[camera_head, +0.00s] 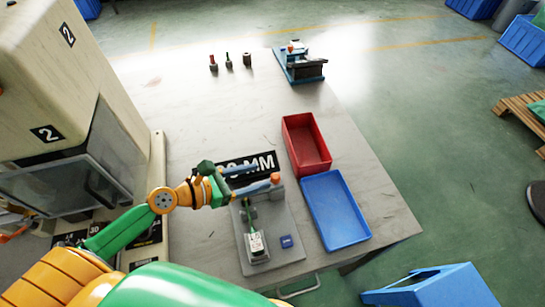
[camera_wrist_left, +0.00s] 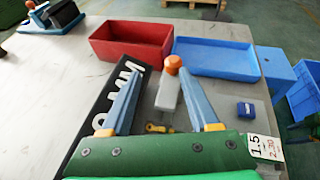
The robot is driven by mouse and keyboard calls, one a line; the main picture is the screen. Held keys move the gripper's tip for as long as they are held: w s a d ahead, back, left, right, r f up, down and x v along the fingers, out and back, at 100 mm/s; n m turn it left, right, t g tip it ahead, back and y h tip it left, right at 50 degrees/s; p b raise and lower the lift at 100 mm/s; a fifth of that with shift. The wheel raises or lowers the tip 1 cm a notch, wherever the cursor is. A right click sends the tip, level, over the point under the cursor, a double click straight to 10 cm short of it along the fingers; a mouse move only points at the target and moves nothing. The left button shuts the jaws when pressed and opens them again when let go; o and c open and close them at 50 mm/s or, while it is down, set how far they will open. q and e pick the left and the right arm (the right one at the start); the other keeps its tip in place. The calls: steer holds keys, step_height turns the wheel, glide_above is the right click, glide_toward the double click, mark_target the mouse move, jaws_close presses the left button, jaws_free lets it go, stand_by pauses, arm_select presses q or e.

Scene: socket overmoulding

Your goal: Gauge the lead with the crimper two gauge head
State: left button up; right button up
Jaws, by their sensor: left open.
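My left gripper (camera_head: 262,176) is open, its two blue fingers apart over the far end of a grey gauge plate (camera_head: 282,259). Nothing shows clasped between the fingers. A grey post (camera_wrist_left: 168,94) with an orange knob (camera_head: 276,177) stands near the fingertips; I cannot tell if a finger touches it. A device with a white label (camera_head: 257,244) sits at the plate's near end, and a small blue block (camera_head: 287,241) lies beside it. The label also shows in the left wrist view (camera_wrist_left: 265,148). I cannot identify the lead for certain. My right gripper is not in view.
A black MM sign (camera_head: 250,163) lies beyond the plate. A red tray (camera_head: 288,132) and blue tray (camera_head: 363,226) are to the right. A machine marked 2 (camera_head: 60,70) stands left. Three small pieces (camera_head: 228,61) and a blue-based fixture (camera_head: 290,73) are far back.

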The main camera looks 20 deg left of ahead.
mark_target(275, 176)
arm_select(q)
steer(key=d, duration=0.3)
steer(key=shift+w+d, duration=0.15)
steer(key=shift+w, duration=0.05)
steer(key=x, duration=0.3)
steer(key=shift+f, duration=0.2)
steer(key=shift+w+a+f, duration=0.1)
steer(key=shift+w+a, duration=0.05)
steer(key=shift+a, duration=0.05)
steer(key=shift+d, duration=0.1)
steer(key=c, duration=0.9)
jaws_close()
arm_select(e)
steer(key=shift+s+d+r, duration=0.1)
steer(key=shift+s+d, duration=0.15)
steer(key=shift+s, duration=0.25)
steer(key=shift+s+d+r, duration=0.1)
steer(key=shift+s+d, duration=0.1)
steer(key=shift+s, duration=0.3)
